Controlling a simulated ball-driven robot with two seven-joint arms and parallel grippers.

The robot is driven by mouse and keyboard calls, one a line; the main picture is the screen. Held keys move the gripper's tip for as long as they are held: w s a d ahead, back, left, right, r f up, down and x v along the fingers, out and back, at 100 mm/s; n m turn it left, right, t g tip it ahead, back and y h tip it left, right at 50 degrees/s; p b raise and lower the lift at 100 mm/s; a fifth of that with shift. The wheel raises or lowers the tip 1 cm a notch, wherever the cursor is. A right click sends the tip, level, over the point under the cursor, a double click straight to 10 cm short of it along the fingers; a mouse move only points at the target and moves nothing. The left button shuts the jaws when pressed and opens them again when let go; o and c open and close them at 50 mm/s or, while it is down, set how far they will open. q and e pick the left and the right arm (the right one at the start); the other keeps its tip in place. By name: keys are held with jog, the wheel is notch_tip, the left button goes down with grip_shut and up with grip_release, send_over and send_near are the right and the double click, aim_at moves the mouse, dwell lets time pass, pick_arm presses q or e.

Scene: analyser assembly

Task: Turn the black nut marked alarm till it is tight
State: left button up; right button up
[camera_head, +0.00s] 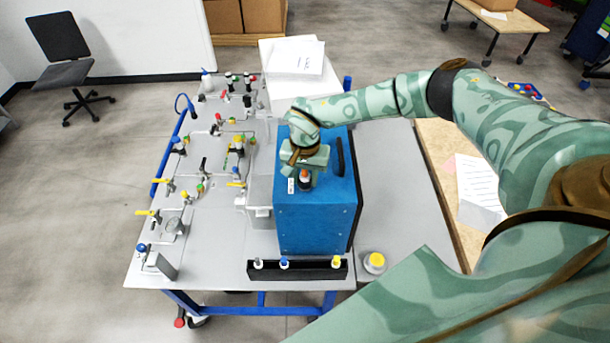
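A blue analyser box (318,222) stands on the grey table. On its top, near the left edge, is a small black nut (304,185) with an orange part above it. A small white label (291,186) lies to its left, too small to read, so I cannot confirm the alarm marking. My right gripper (306,171) points down right over this nut, its palm hiding part of it. The fingertips are at or around the nut; whether they touch it or are closed cannot be made out. My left gripper is not in view.
A black handle (340,157) rises from the box beside my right gripper. A black rack (298,270) with several capped pieces stands in front, and a yellow-topped container (374,262) to its right. Valves and fittings on a panel (215,205) fill the left side.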

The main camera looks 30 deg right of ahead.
jog(key=c, duration=0.4)
jog(key=shift+r+m+p, duration=0.15)
jog(key=shift+m+p, duration=0.35)
jog(key=shift+m, duration=0.7)
jog(key=m+p, duration=0.1)
jog(key=m, duration=0.3)
jog(key=shift+m, duration=0.4)
jog(key=o, duration=0.9)
jog(key=shift+m, duration=0.3)
notch_tip(320, 180, up, 3)
jog(key=p, duration=0.3)
jog(key=shift+r, duration=3.4)
